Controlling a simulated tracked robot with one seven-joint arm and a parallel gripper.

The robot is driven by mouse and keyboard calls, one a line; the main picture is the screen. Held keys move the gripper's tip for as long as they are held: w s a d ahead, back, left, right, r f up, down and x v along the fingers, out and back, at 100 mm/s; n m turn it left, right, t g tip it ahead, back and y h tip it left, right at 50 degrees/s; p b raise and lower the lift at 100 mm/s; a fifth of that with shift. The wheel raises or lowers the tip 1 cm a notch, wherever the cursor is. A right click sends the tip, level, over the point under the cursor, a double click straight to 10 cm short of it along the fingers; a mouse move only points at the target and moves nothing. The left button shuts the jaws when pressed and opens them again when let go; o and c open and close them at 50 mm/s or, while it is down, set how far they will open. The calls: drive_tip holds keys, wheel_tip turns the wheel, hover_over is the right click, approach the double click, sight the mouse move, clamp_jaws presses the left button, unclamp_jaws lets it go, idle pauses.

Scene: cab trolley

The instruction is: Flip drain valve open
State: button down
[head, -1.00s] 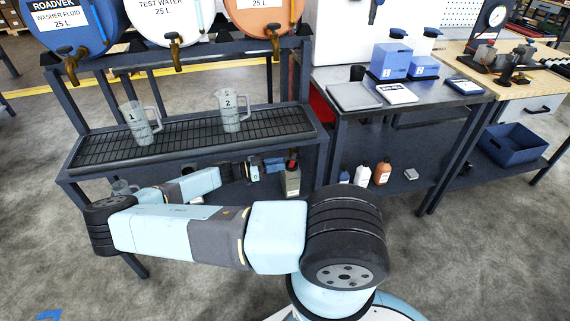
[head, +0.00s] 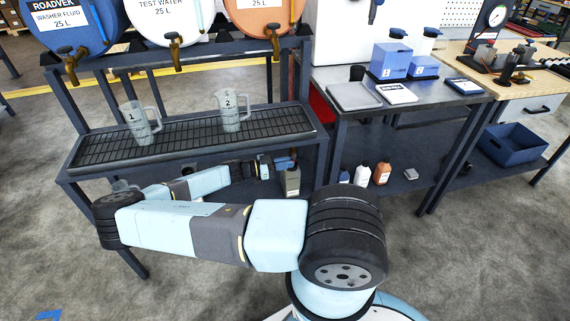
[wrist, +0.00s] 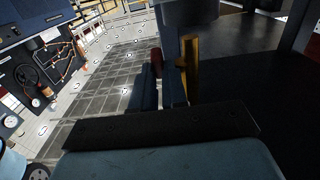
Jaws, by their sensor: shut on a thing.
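The drain valve shows in the wrist view as a brass body (wrist: 190,62) with a red handle (wrist: 157,58) beside it, under a dark structure. My gripper (wrist: 160,85) has its blue fingers shut on the red handle, the brass body just to the right. In the head view my gripper (head: 285,162) is under the drip-tray rack, above a grey container (head: 291,183). There the valve is mostly hidden by the gripper and rack.
The grated drip tray (head: 190,138) above carries two clear measuring jugs, numbered 1 (head: 140,122) and 2 (head: 231,110). Bottles (head: 362,174) stand on the lower shelf to the right. The rack's right leg (head: 321,165) is close to my gripper.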

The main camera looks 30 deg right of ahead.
idle(0.3)
drive_tip(key=shift+d+f+g+h, duration=0.2)
drive_tip(key=shift+h, duration=0.5)
drive_tip(key=shift+d+f+g+h, duration=0.15)
drive_tip(key=shift+d+g+h, duration=0.05)
drive_tip(key=shift+h, duration=0.5)
drive_tip(key=c, duration=1.4)
unclamp_jaws()
drive_tip(key=shift+c, duration=0.2)
drive_tip(key=shift+a+f, duration=0.1)
drive_tip(key=v, duration=1.3)
drive_tip(key=shift+a+f, duration=0.25)
drive_tip(key=shift+w, duration=0.1)
